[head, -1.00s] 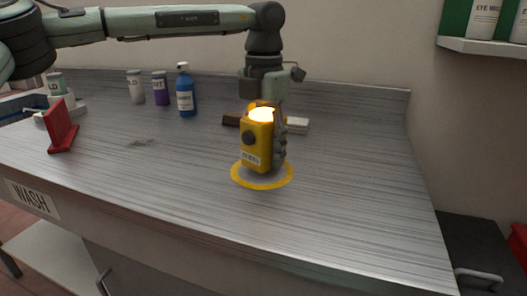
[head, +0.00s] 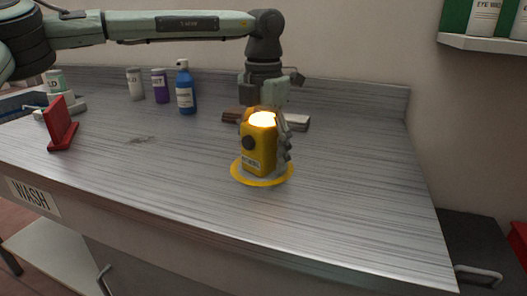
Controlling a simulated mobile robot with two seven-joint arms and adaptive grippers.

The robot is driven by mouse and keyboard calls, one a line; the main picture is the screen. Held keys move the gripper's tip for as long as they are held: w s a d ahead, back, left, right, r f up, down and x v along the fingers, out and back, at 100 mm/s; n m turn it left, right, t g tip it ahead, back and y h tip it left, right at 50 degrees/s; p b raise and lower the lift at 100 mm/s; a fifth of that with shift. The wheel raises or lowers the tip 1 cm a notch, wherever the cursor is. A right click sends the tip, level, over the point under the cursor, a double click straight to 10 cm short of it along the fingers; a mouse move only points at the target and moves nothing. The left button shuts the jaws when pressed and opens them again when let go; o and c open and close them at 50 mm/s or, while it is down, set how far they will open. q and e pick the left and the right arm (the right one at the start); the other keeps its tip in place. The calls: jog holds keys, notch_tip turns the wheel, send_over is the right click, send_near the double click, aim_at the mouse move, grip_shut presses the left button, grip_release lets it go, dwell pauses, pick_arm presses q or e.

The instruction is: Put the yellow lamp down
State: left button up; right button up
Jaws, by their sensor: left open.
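The yellow lamp (head: 258,150) stands upright on the bench, inside the yellow ring (head: 262,181) marked on the metal top. Its top glows brightly, and a dark knob and a small label show on its front. My left gripper (head: 266,116) is open and points down from above, around and just behind the lamp's top. One grey finger shows along the lamp's right side; the other is mostly hidden behind the lamp. I cannot tell whether the fingers touch it. My right gripper is not in view.
A brown and white block (head: 297,122) lies behind the lamp. A red stand (head: 61,124) is at far left. The bench's right side is clear.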

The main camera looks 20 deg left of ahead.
pick_arm(q)
notch_tip(320, 180, up, 12)
jog(key=shift+r, duration=0.2)
dwell(0.6)
